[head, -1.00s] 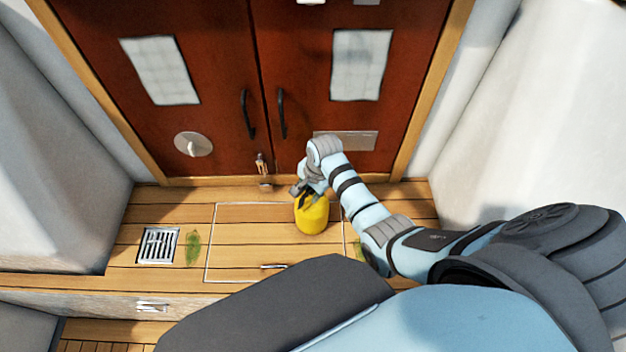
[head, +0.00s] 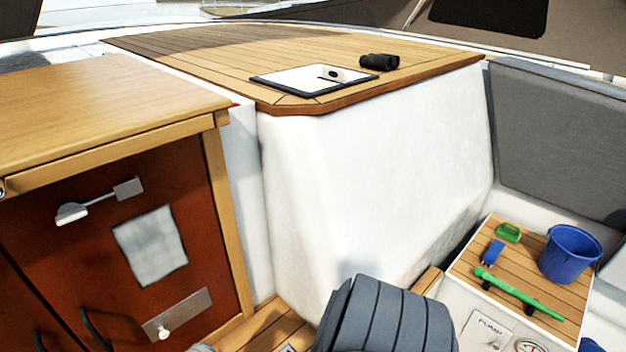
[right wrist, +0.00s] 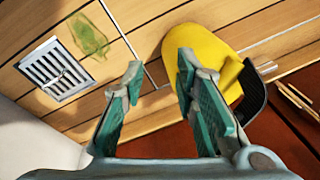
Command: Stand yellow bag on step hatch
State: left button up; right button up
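The yellow bag (right wrist: 205,50) shows in the right wrist view on the wooden step, with a black part at its lower right. It covers part of the step hatch (right wrist: 145,20), whose pale outline runs beside and behind it. Whether the bag stands fully upright cannot be told from this angle. My right gripper (right wrist: 160,75) is open, its fingers apart. The right finger overlaps the bag in the picture; contact is unclear. Nothing is visible between the fingers. The head view shows neither bag nor hatch, and my left gripper is not in view.
A metal grate (right wrist: 57,70) and a green smear (right wrist: 90,35) lie left of the hatch. Red doors (head: 110,245) rise beside the step. A side platform holds a blue bucket (head: 570,255), green pole (head: 520,294) and blue block (head: 492,252). Binoculars (head: 380,62) lie on the upper deck.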

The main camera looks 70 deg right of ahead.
jog(key=s+f+n, duration=0.2)
jog(key=s+f, duration=0.2)
jog(key=s, duration=0.2)
jog(key=s+d+f+n, duration=0.1)
jog(key=s+f+n, duration=0.1)
jog(key=s+f, duration=0.3)
jog(key=s+d+f+n, duration=0.1)
jog(key=s+f, duration=0.3)
jog(key=s, duration=0.3)
jog(key=shift+s+d+f+n+g+h, duration=0.15)
jog(key=shift+f+n+g+h, duration=0.25)
jog(key=s+f+n, duration=0.3)
jog(key=s+n, duration=0.1)
jog(key=s, duration=1)
jog(key=shift+s+d+f+n, duration=0.2)
jog(key=shift+s+d+n, duration=0.05)
jog(key=shift+d+n, duration=0.15)
